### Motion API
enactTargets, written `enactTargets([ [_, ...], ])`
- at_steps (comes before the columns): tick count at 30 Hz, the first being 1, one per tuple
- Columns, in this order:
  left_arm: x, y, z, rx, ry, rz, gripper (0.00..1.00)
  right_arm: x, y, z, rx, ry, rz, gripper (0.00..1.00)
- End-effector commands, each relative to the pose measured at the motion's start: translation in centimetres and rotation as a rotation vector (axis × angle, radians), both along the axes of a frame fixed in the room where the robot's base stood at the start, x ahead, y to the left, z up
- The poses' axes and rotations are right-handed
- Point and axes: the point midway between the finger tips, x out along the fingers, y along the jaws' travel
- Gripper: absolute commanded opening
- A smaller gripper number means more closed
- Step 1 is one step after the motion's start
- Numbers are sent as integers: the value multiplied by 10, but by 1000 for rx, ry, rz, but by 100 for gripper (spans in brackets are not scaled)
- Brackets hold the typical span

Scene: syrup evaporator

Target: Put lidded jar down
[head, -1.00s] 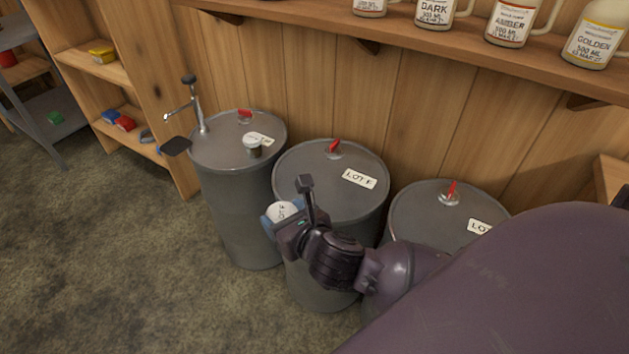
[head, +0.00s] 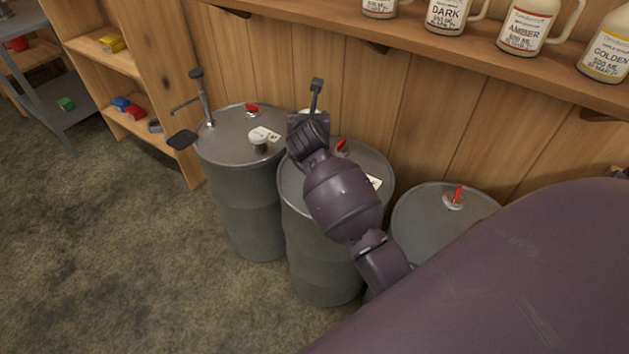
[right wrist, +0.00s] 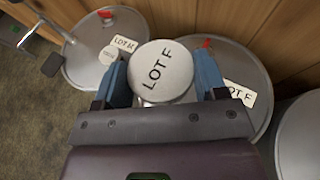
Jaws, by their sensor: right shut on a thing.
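The lidded jar (right wrist: 163,72) shows from above in the right wrist view, with a pale round lid marked "LOT F". My right gripper (right wrist: 162,66) is shut on it, one blue finger on each side. In the head view my right gripper (head: 308,125) is over the back left of the middle drum (head: 318,240) and hides most of the jar. In the right wrist view the jar overlaps the drum top (right wrist: 232,62), beside its "LOT F" tag (right wrist: 240,93). I cannot tell whether the jar touches the drum. My left gripper is out of view.
Another lidded jar (head: 258,141) stands on the left drum (head: 240,205), near a hand pump (head: 203,100). A third drum (head: 425,215) stands at the right. Red-handled bungs stick up from the drum tops. A shelf of syrup jugs (head: 445,14) runs above.

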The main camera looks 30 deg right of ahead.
Motion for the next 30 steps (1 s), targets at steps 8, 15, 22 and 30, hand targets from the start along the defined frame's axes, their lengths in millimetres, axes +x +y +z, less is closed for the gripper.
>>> enactTargets([
  [8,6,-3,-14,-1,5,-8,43,-1,0,-68,-2,10,1,31],
  [15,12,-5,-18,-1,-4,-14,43,-1,0,-115,-2,9,2,31],
  [22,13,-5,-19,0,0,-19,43,0,0,-129,0,1,3,31],
  [30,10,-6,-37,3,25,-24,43,-2,0,-171,-1,9,3,31],
])
